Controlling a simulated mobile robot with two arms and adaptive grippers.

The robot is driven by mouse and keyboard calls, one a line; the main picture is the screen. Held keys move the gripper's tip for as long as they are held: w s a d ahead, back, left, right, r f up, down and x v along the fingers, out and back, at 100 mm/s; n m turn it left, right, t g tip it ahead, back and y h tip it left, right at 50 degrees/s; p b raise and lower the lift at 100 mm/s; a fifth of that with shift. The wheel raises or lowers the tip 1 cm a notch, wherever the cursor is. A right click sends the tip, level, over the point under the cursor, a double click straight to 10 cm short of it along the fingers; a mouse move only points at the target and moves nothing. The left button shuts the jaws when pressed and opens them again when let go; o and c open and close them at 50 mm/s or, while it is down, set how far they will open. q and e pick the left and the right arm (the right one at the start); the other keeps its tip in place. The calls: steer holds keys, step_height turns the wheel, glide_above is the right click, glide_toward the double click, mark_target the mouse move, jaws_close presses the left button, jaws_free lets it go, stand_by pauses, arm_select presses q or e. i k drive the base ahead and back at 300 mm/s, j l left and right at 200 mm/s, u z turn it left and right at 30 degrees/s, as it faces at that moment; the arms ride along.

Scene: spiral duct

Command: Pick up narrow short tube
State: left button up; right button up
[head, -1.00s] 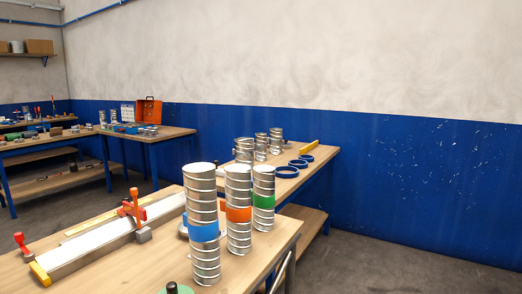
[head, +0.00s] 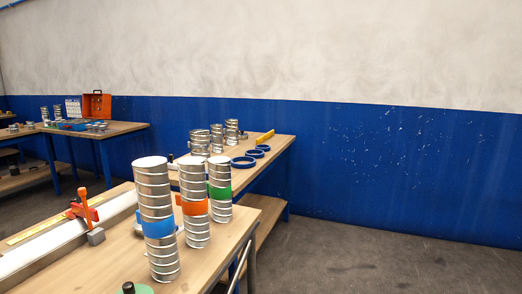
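Several short silver spiral tubes stand upright on the farther table in the head view. The nearest of them looks widest (head: 200,143), another stands beside it (head: 217,138), and the one at the right looks narrowest (head: 231,131). On the near table stand three tall silver spiral tubes: one with a blue band (head: 155,200), one with an orange band (head: 195,227) and one with a green band (head: 220,172). Neither of my grippers shows in the view.
Blue rings (head: 244,162) and a yellow tool (head: 265,136) lie on the farther table (head: 277,147). A clamp with orange handles (head: 84,208) sits on a long rail on the near table (head: 205,262). The floor at the right (head: 380,260) is clear.

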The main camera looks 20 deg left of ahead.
mark_target(216, 136)
steer(key=i+u, duration=0.1)
steer(key=i, duration=0.75)
steer(key=i+u, duration=0.15)
steer(key=i, duration=0.7)
steer(key=i+l+u, duration=0.1)
steer(key=i, duration=0.75)
